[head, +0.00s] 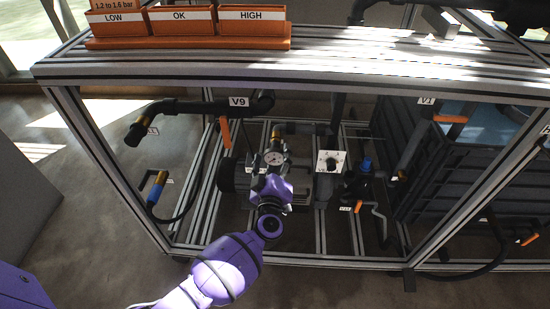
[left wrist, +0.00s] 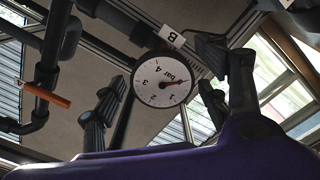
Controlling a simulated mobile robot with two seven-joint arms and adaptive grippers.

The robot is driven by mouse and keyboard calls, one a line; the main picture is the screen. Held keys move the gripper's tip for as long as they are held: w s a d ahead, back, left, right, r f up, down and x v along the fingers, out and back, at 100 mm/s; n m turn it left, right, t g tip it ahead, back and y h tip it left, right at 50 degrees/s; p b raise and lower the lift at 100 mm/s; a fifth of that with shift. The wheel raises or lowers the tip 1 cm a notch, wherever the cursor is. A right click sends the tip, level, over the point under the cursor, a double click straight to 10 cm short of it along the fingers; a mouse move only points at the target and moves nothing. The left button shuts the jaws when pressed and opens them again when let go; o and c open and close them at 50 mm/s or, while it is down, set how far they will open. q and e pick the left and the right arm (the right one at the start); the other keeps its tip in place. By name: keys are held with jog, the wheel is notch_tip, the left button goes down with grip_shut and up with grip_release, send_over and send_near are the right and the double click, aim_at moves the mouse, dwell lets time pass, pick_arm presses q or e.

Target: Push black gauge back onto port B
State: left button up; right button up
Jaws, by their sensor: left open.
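The black gauge (head: 274,158) has a white dial and a red needle, and sits inside the frame near the pump pipework. In the left wrist view the gauge (left wrist: 163,79) faces me, with the label B (left wrist: 172,37) just above it. My left gripper (head: 272,168) reaches in from below, with its open fingers spread on either side of the dial. In the left wrist view the fingers of this gripper (left wrist: 164,92) stand apart, with gaps to the gauge rim. The joint behind the gauge is hidden, so its seating on port B cannot be told. My right gripper is not in view.
Aluminium rails (head: 120,170) frame the bay, and a top shelf (head: 330,68) carries orange LOW, OK and HIGH bins (head: 185,43). A black pipe labelled V9 (head: 200,107) runs left of the gauge.

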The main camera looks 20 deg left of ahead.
pick_arm(q)
jog(key=p+v, duration=0.3)
jog(key=v, duration=0.4)
dwell(0.3)
jog(key=v, duration=1.2)
jog(key=shift+r, duration=0.1)
